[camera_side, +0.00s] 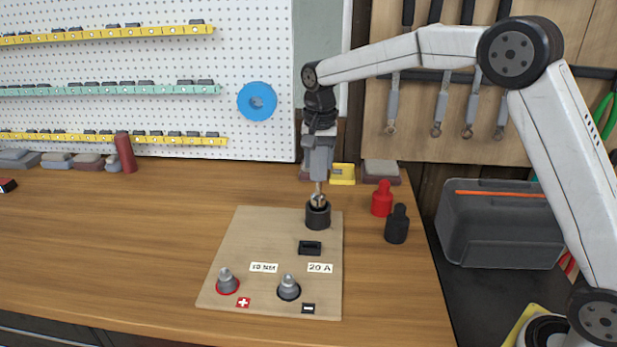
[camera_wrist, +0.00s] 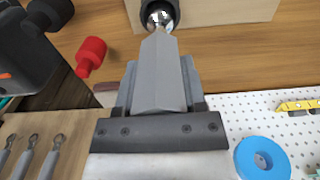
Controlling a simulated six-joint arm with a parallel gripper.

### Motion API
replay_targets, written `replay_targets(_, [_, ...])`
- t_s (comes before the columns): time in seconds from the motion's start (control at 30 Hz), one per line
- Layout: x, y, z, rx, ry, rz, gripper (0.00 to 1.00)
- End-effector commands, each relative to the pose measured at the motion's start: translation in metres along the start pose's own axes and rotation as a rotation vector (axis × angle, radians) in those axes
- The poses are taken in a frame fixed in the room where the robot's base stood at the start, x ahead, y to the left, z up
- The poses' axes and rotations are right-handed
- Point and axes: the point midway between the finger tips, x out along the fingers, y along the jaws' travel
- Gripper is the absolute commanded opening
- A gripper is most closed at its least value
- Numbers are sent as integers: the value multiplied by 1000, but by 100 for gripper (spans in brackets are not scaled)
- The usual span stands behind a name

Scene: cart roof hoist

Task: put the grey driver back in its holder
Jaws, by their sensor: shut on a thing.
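The black round holder (camera_side: 318,217) stands upright at the far right corner of the tan board. My gripper (camera_side: 318,177) points straight down above it, shut on the grey driver. The driver's metal end (camera_side: 318,198) shows below my fingers, at the holder's mouth. I cannot tell how deep it sits. In the wrist view my gripper (camera_wrist: 160,65) is seen close up, and the driver's shiny end (camera_wrist: 160,19) shows within the dark ring of the holder (camera_wrist: 149,6).
The tan board (camera_side: 225,255) carries two metal terminals (camera_side: 227,281) (camera_side: 289,287) and a small black display (camera_side: 310,248). A red cap (camera_side: 382,198) and a black cap (camera_side: 397,224) stand right of the holder. A yellow block (camera_side: 342,174) sits behind. The table's left is mostly clear.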

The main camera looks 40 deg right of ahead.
Motion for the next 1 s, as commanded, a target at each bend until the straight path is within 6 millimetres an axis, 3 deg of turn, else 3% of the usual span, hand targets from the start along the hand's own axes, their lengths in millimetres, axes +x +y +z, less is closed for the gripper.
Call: replay_targets(1.0, [18,0,0,0,1,-1,0])
